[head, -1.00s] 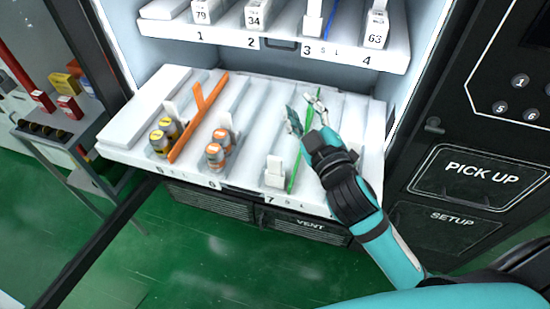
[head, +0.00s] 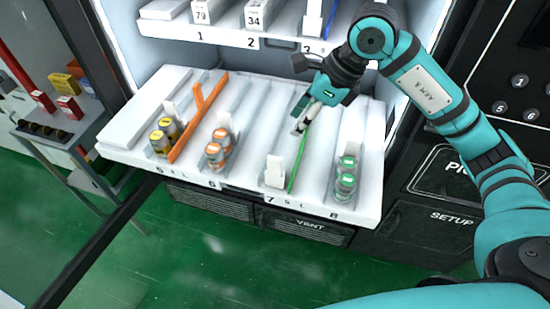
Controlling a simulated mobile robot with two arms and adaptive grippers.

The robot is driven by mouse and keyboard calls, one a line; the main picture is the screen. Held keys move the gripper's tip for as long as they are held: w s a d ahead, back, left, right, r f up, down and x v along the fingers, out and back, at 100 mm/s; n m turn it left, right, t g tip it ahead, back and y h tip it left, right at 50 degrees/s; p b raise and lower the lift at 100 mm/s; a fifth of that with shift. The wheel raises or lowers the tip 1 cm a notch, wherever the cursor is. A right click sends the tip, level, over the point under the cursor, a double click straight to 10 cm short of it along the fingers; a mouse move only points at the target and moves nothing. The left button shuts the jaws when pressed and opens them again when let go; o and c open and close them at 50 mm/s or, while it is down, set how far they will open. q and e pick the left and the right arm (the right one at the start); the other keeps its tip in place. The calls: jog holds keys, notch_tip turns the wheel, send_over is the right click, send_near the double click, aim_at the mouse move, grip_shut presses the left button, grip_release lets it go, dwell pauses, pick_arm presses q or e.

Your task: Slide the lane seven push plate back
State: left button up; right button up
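The lane seven push plate (head: 274,172) is a small white upright plate near the front end of lane 7 on the lower shelf, just behind the number 7 label. No bottles show in front of it. A green divider (head: 299,160) stands just to its right. My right gripper (head: 300,126) is over the shelf behind and to the right of the plate, near the top of the green divider. It points down and is apart from the plate. Its fingers are seen edge-on and overlap, so their opening is unclear. My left gripper is out of view.
Orange-capped bottles (head: 217,148) stand in lane 6, yellow-capped bottles (head: 165,138) in lane 5 beside an orange divider (head: 198,115). Green-capped bottles (head: 345,178) stand in lane 8. The upper shelf (head: 220,38) overhangs the back of the lower one.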

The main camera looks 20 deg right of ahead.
aim_at(276, 158)
jog(key=shift+h, duration=0.3)
jog(key=p+x, duration=0.1)
jog(key=x, duration=0.4)
jog(key=p+x, duration=0.1)
jog(key=x, duration=0.5)
jog(key=p+x, duration=0.2)
jog(key=x, duration=0.4)
jog(key=shift+d+f, duration=0.2)
jog(key=shift+d, duration=0.1)
grip_shut()
